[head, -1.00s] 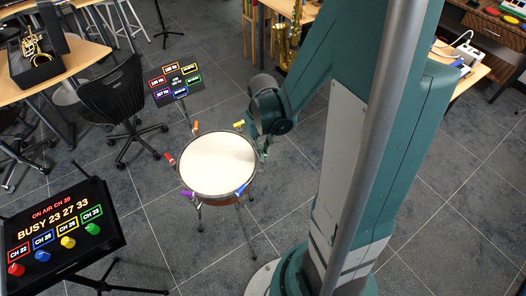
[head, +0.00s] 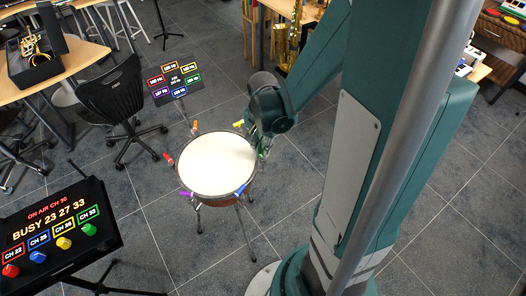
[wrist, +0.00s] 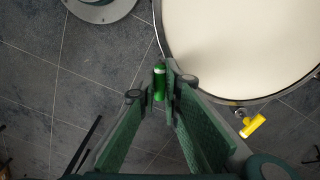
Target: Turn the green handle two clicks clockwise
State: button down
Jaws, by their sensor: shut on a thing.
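A round drum (head: 215,165) with a white head stands on thin legs, with coloured handles around its rim. The green handle (wrist: 160,82) is at the drum's right side, close to the rim. My gripper (wrist: 161,90) is shut on it, one finger on each side. In the head view, my gripper (head: 262,146) sits at the drum's right edge and mostly hides the green handle. A dark display (head: 175,84) behind the drum shows coloured frequency labels around a middle label reading AIR; the small digits are hard to read.
A yellow handle (wrist: 253,125) is near my gripper on the same rim. Orange, red, purple and blue (head: 240,191) handles are farther round. A console (head: 60,235) with coloured knobs is at lower left, and a black chair (head: 112,95) stands behind the drum.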

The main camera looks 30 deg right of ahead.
jog(key=shift+m, duration=1.6)
jog(key=c, duration=2.5)
grip_release()
jog(key=shift+r, duration=0.2)
notch_tip(320, 180, up, 12)
jog(key=shift+f, duration=0.2)
jog(key=shift+c, duration=0.3)
